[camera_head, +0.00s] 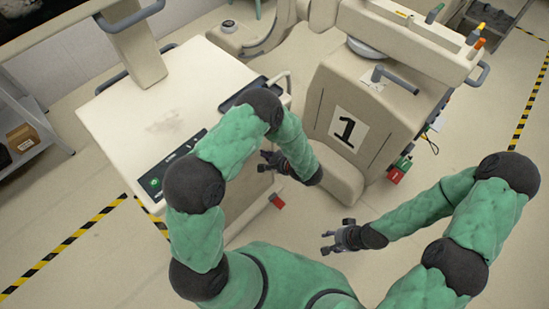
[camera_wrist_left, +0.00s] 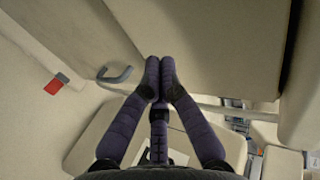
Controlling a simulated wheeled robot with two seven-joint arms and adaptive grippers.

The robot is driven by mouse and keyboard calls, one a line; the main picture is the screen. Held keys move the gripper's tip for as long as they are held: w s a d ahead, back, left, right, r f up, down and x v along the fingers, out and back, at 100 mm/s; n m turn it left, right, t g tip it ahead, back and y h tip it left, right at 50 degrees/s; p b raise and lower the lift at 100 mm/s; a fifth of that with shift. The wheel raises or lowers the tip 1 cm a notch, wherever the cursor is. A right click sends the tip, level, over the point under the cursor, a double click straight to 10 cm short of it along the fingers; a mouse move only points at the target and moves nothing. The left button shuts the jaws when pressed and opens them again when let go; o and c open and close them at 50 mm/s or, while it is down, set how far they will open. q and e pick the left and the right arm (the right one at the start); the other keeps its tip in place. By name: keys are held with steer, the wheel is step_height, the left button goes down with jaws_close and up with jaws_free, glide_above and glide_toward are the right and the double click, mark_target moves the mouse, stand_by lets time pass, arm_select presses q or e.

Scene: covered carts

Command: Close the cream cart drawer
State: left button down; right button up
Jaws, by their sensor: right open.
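The cream cart (camera_head: 150,105) stands at the left of the head view, with a flat stained top and a dark control strip along its front edge. My left gripper (camera_head: 264,162) is beside the cart's front side, partly below my own forearm. In the left wrist view its fingertips (camera_wrist_left: 160,68) meet, with nothing seen between them, in front of a large cream panel (camera_wrist_left: 215,45). I cannot tell whether they touch it. Which panel is the drawer, and how far it stands out, is unclear. My right gripper (camera_head: 328,240) is open and empty above the floor.
A second cream unit (camera_head: 325,105) marked "1" (camera_head: 348,130) stands close to the right of the cart. A red tag (camera_head: 277,201) shows low by the cart. A grey shelf (camera_head: 35,130) is at far left. Open floor (camera_head: 100,270) lies at lower left.

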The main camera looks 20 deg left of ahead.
arm_select(q)
steer(key=shift+w+a+r, duration=0.1)
steer(key=shift+w+a, duration=0.3)
steer(key=shift+a, duration=0.5)
steer(key=shift+w+a, duration=0.35)
steer(key=shift+a, duration=0.5)
steer(key=a+b, duration=0.1)
steer(key=w+a+b, duration=0.1)
steer(key=shift+a, duration=0.3)
steer(key=shift+r, duration=0.1)
steer(key=shift+w, duration=0.1)
